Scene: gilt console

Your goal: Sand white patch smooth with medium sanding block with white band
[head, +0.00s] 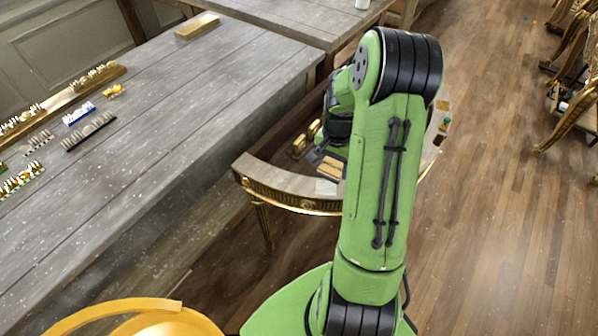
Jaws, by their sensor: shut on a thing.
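The gilt console (287,181) is a curved, pale-topped piece with an ornate gold edge and gold legs. It stands right of the long grey table, and my green arm covers much of it. My gripper (322,157) shows only as a dark part left of my arm, low over the console. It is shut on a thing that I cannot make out. Small tan blocks (330,168) lie beside it, and gold-brown blocks (299,145) lie just left. I cannot tell their bands or sizes.
A long grey table (180,120) fills the left, with racks of small items (92,80) and a wooden block (197,26). Another table (290,18) stands behind. Small items (441,128) lie at the console's right end. Gilt furniture (572,112) stands far right; floor between is clear.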

